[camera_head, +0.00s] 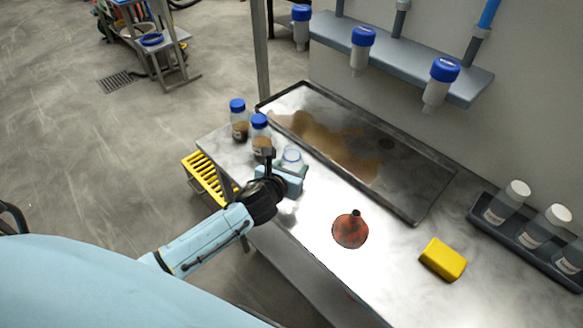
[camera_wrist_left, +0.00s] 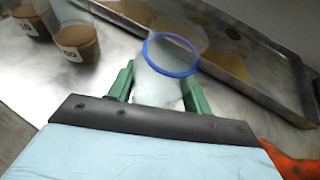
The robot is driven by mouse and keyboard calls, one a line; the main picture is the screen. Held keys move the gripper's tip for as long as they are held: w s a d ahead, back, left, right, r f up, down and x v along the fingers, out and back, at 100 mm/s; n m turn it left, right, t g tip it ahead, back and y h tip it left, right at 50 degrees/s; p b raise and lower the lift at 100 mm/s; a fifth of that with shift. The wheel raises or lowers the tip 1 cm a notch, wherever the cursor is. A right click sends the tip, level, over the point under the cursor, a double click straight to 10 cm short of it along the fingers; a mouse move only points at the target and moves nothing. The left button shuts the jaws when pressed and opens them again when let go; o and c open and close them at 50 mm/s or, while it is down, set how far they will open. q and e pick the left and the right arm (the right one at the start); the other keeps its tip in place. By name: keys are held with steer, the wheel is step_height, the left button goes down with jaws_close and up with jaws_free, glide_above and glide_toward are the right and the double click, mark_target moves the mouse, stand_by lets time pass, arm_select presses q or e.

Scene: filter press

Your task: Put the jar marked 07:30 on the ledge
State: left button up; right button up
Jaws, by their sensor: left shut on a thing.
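My left gripper (camera_head: 290,174) is shut on a clear open jar (camera_head: 292,158) with a blue ring at its mouth. In the left wrist view the jar (camera_wrist_left: 165,75) stands between the green fingers (camera_wrist_left: 158,92); no label shows on it. Two brown-filled jars with blue lids (camera_head: 238,122) (camera_head: 260,134) stand on the bench just beyond the gripper. In the left wrist view their labels are only partly readable, so I cannot tell which is marked 07:30. A grey ledge (camera_head: 400,58) runs along the wall at the upper right. My right gripper is not in view.
A metal tray (camera_head: 432,192) with brown liquid lies behind the gripper. A red funnel (camera_head: 350,231) and a yellow block (camera_head: 443,259) sit on the bench. A dark rack (camera_head: 487,217) holds white-capped bottles at the right. Blue-capped bottles (camera_head: 361,50) hang at the ledge.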

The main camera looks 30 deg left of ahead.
arm_select(q)
steer(key=shift+f, duration=0.15)
steer(key=o, duration=1.1)
steer(key=shift+c, duration=0.2)
steer(key=shift+s+r, duration=0.15)
steer(key=shift+r, duration=0.1)
steer(key=p+v, duration=0.1)
steer(key=v, duration=1)
steer(key=shift+s+p, duration=0.3)
steer(key=shift+s, duration=0.05)
